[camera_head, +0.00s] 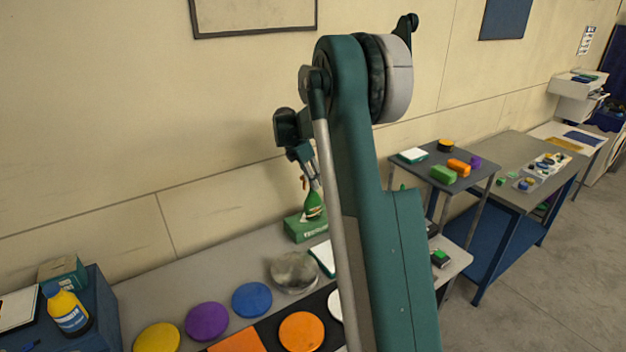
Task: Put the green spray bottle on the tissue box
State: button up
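The green spray bottle (315,208), with a pale label and an orange trigger, is upright at the far edge of the bench. My gripper (312,182) points down at its top from above, and its narrow fingers appear shut around the bottle's upper part. The green tissue box (299,230) is directly below and behind the bottle. The bottle's base overlaps the box's top in the picture; whether it touches or hovers slightly is too small to tell. My arm covers the area right of the box.
Several coloured discs, including blue (252,299) and purple (206,321), lie on the bench (165,297). A clear round item (293,271) is in front of the box. A yellow bottle (68,312) stands at left. A side table (416,167) holds small blocks at right.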

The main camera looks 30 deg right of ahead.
jog(key=shift+r, duration=0.1)
dwell(0.3)
jog(key=v, duration=1.2)
jog(key=shift+a, duration=0.1)
dwell(0.6)
